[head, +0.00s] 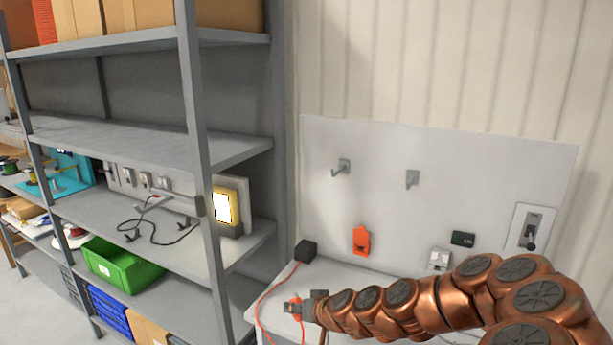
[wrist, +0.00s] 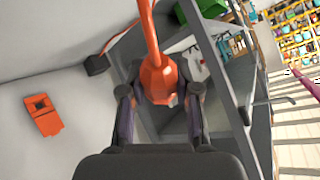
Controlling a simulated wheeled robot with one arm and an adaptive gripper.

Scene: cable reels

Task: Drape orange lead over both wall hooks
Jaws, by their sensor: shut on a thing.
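The orange lead (head: 259,305) runs from a black block (head: 305,251) at the wall panel's lower left and hangs in a curve. My gripper (head: 296,308) is shut on the lead's orange plug end, low in front of the panel. In the wrist view the orange plug (wrist: 158,80) sits between the fingers of my gripper (wrist: 160,97), with the cord rising from it. The left wall hook (head: 342,167) and the right wall hook (head: 412,179) are on the panel, above and right of my gripper. No lead lies on either hook.
An orange fitting (head: 361,241) is below the hooks; it also shows in the wrist view (wrist: 42,115). A white box (head: 439,259), dark display (head: 463,239) and switch plate (head: 532,228) are further right. Grey shelving (head: 205,150) stands left. The panel around the hooks is clear.

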